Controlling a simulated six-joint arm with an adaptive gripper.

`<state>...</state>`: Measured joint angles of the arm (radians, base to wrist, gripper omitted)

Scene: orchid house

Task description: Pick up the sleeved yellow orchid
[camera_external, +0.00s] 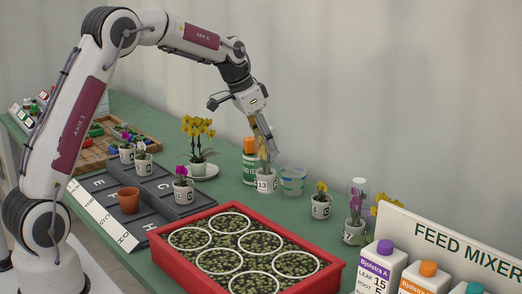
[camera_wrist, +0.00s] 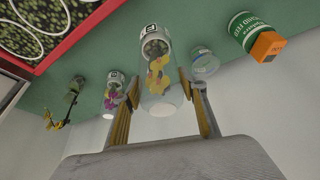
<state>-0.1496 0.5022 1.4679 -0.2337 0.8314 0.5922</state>
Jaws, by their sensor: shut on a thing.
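The sleeved yellow orchid (camera_external: 267,182) is in a white pot marked 13, upright on or just above the green bench behind the red tray. In the wrist view its clear sleeve (camera_wrist: 160,98) surrounds yellow flowers, with the labelled pot at the far end. My gripper (camera_external: 265,143) comes down from above and is shut on the sleeve, one finger on each side. In the wrist view my gripper (camera_wrist: 160,84) shows both fingers against the sleeve. I cannot tell whether the pot touches the bench.
A small yellow orchid (camera_external: 321,203) and a sleeved purple orchid (camera_external: 356,211) stand farther right. The red tray (camera_external: 166,262) lies in front.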

